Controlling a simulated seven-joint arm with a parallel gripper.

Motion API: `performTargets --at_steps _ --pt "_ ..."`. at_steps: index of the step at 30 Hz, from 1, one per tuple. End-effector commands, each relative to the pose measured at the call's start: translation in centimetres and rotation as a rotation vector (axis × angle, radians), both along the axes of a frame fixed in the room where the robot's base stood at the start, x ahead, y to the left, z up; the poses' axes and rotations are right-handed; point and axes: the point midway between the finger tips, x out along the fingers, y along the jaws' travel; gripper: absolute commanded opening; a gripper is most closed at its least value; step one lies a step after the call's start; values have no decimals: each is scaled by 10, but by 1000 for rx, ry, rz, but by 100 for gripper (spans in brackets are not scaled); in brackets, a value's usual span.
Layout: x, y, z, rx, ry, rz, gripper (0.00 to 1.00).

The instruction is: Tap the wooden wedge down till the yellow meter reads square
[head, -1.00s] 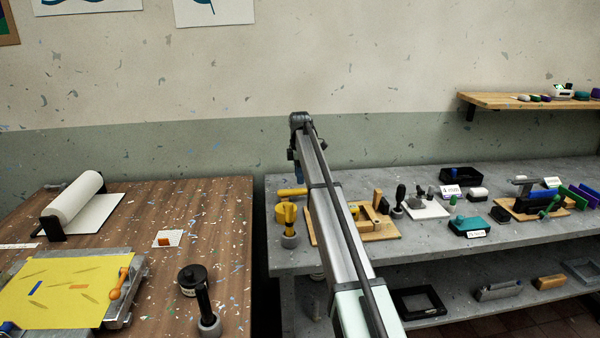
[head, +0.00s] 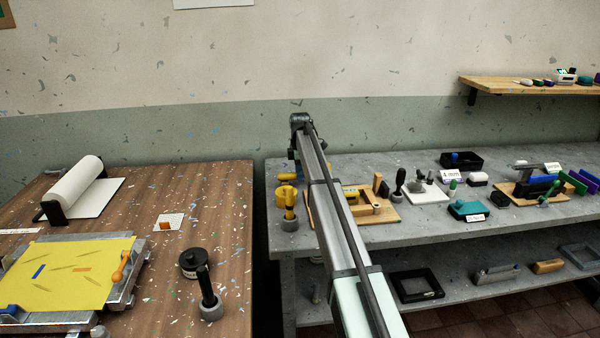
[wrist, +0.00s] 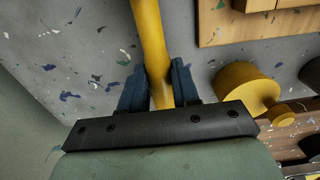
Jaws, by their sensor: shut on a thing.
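In the wrist view, my gripper (wrist: 160,88) is shut on a yellow bar (wrist: 149,40), which runs out of the top of the picture. Its far end is hidden, so I cannot tell what it carries. In the head view the yellow bar (head: 287,178) shows just left of my arm, at the grey bench's left end; my fingers are not clear there. A wooden board (head: 384,213) right of my arm bears wooden blocks and a small yellow device (head: 350,192), perhaps the meter; its reading is illegible. I cannot tell which block is the wedge.
A yellow cylinder (wrist: 246,88) stands close to my gripper's right in the wrist view. The yellow screen (head: 70,272) lies in a metal frame on the brown table.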

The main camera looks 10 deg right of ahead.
Motion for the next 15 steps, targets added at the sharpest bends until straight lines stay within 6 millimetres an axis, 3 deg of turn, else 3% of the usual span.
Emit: performTargets --at_steps 3,15 --pt "0 0 0 0 0 0 0" --pt "0 0 3 -1 -1 0 0"
